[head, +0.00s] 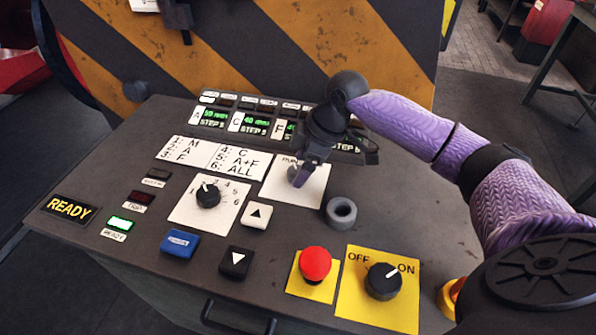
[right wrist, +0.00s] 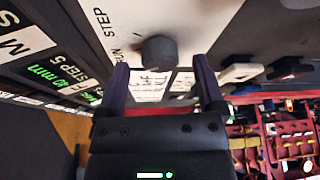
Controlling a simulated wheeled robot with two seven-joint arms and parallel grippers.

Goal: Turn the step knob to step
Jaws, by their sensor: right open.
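The step knob is a dark round knob (right wrist: 158,52) on a white plate (right wrist: 115,22) lettered RUN and STEP in the right wrist view. In the head view this white plate (head: 312,194) lies mid-panel, and my right gripper (head: 300,178) hides most of the knob. My right gripper comes down over the plate. In the right wrist view its two purple fingers (right wrist: 161,70) are apart, with the knob between and just beyond their tips. I cannot tell whether they touch it. The knob's pointer direction does not show clearly. My left gripper is not in view.
Near the plate are a numbered selector knob (head: 208,195), a white up-arrow button (head: 256,214), a grey ring (head: 341,212), a red mushroom button (head: 315,264) and an OFF/ON knob (head: 383,281). Green displays (head: 262,122) line the back. A striped wall (head: 330,40) stands behind.

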